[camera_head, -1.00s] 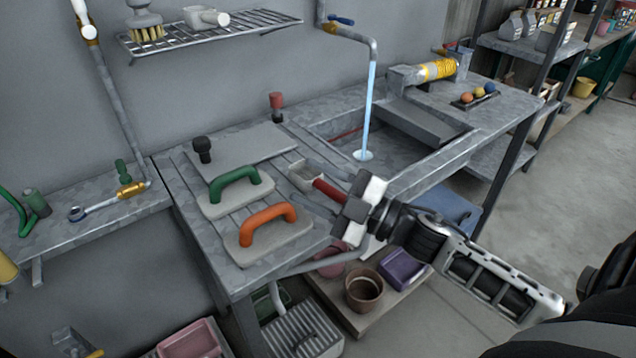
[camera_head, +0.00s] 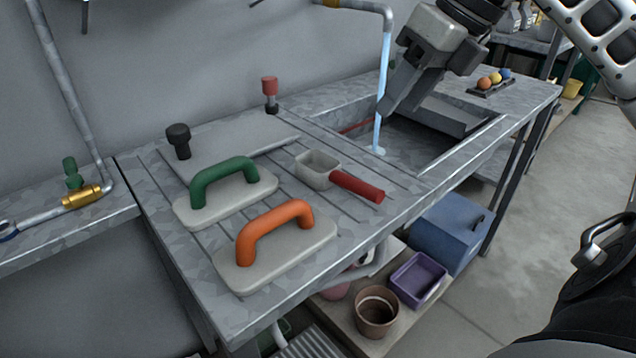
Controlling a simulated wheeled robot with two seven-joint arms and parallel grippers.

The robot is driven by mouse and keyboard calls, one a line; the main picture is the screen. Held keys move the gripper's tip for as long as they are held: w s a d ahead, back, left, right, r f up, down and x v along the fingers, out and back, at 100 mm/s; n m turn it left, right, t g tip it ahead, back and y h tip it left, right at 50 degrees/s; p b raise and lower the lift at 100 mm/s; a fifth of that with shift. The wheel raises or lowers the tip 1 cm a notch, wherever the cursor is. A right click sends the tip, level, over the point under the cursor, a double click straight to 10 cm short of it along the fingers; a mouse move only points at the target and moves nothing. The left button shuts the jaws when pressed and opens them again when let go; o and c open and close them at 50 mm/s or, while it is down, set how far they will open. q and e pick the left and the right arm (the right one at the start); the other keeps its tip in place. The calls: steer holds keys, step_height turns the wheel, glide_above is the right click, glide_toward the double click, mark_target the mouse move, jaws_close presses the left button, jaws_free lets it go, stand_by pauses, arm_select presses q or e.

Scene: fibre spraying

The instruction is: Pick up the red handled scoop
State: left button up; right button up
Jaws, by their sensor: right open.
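The red handled scoop (camera_head: 357,187) lies on the ribbed draining part of the grey workbench (camera_head: 400,200). Its grey square cup (camera_head: 318,170) points to the back left and its red handle to the front right. My right gripper (camera_head: 392,95) hangs over the sink at the upper right, beside the water stream, apart from the scoop and above and to the right of it. It is open and holds nothing that I can see. My left gripper is not in view.
A float with a green handle (camera_head: 224,179) and one with an orange handle (camera_head: 275,229) lie left of the scoop. Water (camera_head: 382,90) runs into the sink (camera_head: 410,140). Pots and a blue box (camera_head: 450,232) stand below. The bench right of the scoop's handle is clear.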

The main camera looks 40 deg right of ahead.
steer(key=p, duration=0.1)
glide_toward(351, 177)
steer(key=x, duration=0.4)
steer(key=shift+w+f, duration=0.25)
steer(key=shift+f, duration=0.05)
steer(key=shift+w+a+f+p, duration=0.15)
steer(key=shift+w+f+p, duration=0.05)
steer(key=shift+f+p, duration=0.45)
steer(key=shift+w+a+f+p, duration=0.15)
steer(key=shift+f+p, duration=0.45)
steer(key=shift+f, duration=0.05)
steer(key=shift+w+f+b, duration=0.15)
steer(key=shift+f+b, duration=0.25)
steer(key=shift+f, duration=0.2)
steer(key=shift+w+a+f, duration=0.2)
steer(key=shift+w+f, duration=0.05)
steer(key=shift+f, duration=0.2)
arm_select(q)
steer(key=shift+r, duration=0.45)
arm_select(e)
steer(key=shift+w+a, duration=0.1)
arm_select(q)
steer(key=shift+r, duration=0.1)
arm_select(e)
jaws_close()
